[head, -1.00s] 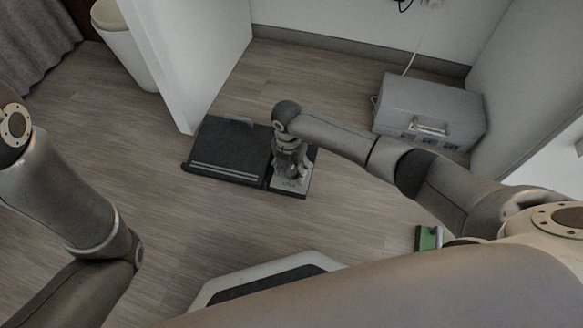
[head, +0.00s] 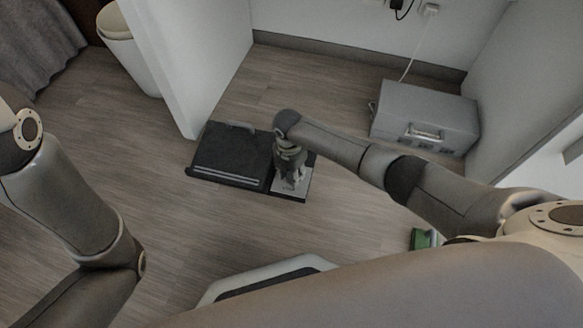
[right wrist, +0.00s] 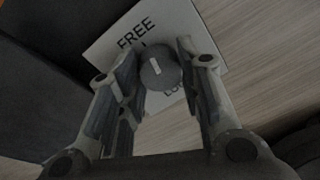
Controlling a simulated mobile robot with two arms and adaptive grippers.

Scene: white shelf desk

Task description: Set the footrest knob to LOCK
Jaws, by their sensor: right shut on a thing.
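The footrest (head: 235,150) is a dark, flat, ribbed platform on the floor, with a light label plate (head: 303,187) at its right end. In the right wrist view the plate (right wrist: 105,48) reads FREE at the upper left and a partly hidden word starting LO below. The round grey knob (right wrist: 165,78) sits between them, its short white mark on the upper-left part of its face, nearer FREE. My left gripper is out of view.
A grey case (head: 425,115) stands on the floor to the right. A white panel (head: 195,60) rises behind the footrest, with a white bin (head: 135,50) beyond it. A green object (head: 422,239) lies at the lower right. The floor left of the footrest is clear.

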